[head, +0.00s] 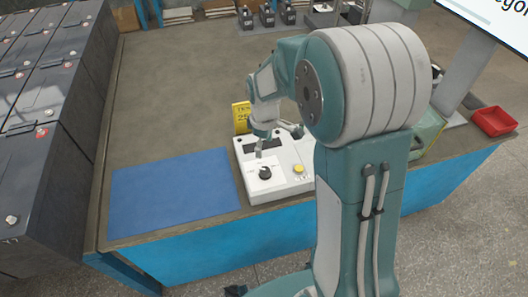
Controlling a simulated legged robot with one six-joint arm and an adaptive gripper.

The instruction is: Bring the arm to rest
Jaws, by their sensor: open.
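My arm reaches from the right foreground over the table, bent at a large grey and teal joint. My gripper (277,141) is open and hangs just above the back of a white tester box (277,183). One finger points toward the front of the box and the other lies to the right. I cannot tell whether either finger touches the box. No object shows between the fingers. The box has a dark display, a black knob (265,173) and a yellow button (299,169). My arm hides the box's right end.
A blue mat (172,190) lies left of the box on the table (165,95). A yellow sign (241,117) stands behind the box. Dark batteries (60,110) line the left side. A red tray (494,121) sits at right. Small black units (267,16) stand at the back.

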